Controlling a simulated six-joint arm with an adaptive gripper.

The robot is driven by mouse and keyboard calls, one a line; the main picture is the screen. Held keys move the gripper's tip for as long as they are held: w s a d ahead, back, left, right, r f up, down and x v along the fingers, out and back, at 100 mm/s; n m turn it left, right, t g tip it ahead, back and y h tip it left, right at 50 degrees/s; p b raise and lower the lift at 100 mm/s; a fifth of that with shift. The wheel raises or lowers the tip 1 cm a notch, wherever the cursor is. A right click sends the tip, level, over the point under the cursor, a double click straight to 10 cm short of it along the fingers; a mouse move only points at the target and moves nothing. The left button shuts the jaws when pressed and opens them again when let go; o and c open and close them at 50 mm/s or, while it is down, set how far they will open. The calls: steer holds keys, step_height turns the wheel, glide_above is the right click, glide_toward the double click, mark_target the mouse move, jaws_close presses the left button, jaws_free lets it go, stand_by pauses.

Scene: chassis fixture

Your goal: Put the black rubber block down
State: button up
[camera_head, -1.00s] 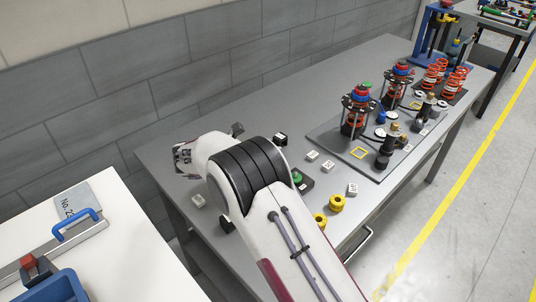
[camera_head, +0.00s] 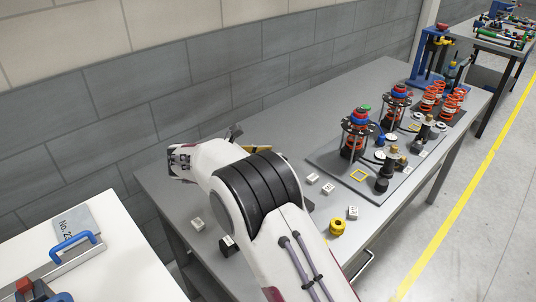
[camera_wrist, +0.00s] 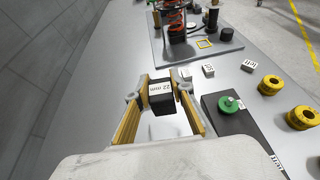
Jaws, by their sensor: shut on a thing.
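The black rubber block (camera_wrist: 162,98), with a white "22 mm" label on top, sits between the fingertips of my gripper (camera_wrist: 161,88) in the wrist view. My gripper is shut on it, with a yellow finger on each side. I cannot tell whether the block touches the table. In the head view my arm hides the block, and only a yellow part of my gripper (camera_head: 258,148) shows beyond the arm.
The grey table (camera_head: 330,100) carries a fixture plate (camera_wrist: 220,53) with spring assemblies. Small white labelled blocks (camera_wrist: 208,70), yellow rings (camera_wrist: 270,85) and a dark box with a green knob (camera_wrist: 230,104) lie right of my gripper. Another black labelled block (camera_head: 228,246) stands near the table's edge.

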stand_by(0.3)
steer(key=s+a+r+n+t+y, duration=0.2)
steer(key=s+a+n+t+y, duration=0.15)
steer(key=a, duration=1.05)
steer(key=n+t+y, duration=0.1)
steer(key=n+y, duration=0.5)
steer(key=y, duration=0.1)
glide_above(177, 201)
steer(key=shift+f, duration=0.9)
steer(key=shift+f, duration=3.1)
steer(key=shift+f, duration=1.85)
steer(key=shift+f, duration=0.2)
